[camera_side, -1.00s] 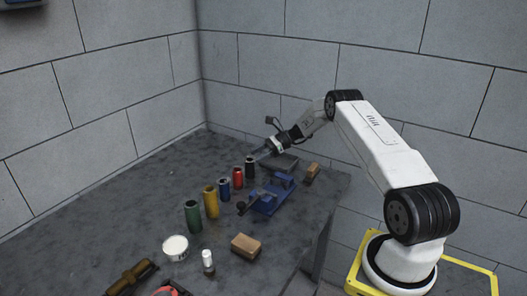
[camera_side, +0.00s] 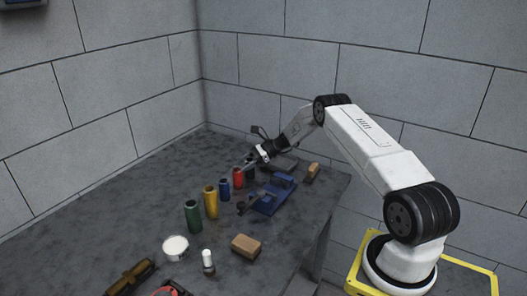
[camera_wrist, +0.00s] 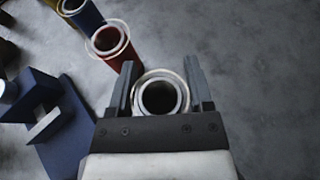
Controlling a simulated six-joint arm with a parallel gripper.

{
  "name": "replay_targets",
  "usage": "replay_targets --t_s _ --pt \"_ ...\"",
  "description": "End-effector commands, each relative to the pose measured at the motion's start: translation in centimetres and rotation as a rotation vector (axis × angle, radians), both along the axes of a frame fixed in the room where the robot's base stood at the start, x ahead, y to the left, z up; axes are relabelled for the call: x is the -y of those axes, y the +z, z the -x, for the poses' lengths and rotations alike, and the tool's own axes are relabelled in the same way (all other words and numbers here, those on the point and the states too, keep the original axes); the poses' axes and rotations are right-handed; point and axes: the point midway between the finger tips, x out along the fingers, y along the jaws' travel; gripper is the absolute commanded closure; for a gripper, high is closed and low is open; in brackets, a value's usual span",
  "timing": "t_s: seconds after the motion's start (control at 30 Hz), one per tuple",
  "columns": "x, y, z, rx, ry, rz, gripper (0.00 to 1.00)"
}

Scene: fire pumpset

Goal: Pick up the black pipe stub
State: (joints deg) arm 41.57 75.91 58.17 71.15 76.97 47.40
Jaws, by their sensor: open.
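The black pipe stub (camera_wrist: 162,93) stands upright on the table. In the wrist view its round open top shows between the two fingers of my gripper (camera_wrist: 160,85). The fingers are open, one on each side of the stub, with a small gap visible at the sides. In the side view my gripper (camera_side: 249,163) is low over the row of stubs, and the black stub (camera_side: 250,174) is partly hidden behind it.
A red stub (camera_side: 238,177) stands close beside the black one, then blue (camera_side: 224,189), yellow (camera_side: 211,203) and green (camera_side: 193,217) stubs. A blue vise-like fixture (camera_side: 272,197) and wooden blocks (camera_side: 246,246) stand nearby. The table's left side (camera_side: 120,215) is clear.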

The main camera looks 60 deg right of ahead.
Motion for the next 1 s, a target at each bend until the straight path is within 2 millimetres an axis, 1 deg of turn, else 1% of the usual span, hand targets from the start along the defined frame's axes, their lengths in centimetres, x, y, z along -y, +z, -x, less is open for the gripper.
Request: replay_targets --t_s 0.4,0.47,0.5,0.57,0.6,0.63,1.0 --pt "0.01 0.02 0.01 0.0 0.0 0.0 0.34" --pt "0.01 0.02 0.01 0.0 0.0 0.0 0.53" --pt "0.01 0.02 0.01 0.0 0.001 0.0 0.66" --pt "0.01 0.02 0.01 0.0 0.001 0.0 0.85" --pt "0.01 0.02 0.02 0.0 0.001 0.0 0.98" --pt "0.01 0.02 0.02 0.0 0.001 0.0 1.0" --pt "0.03 0.18 -0.02 0.001 0.0 0.0 1.0"
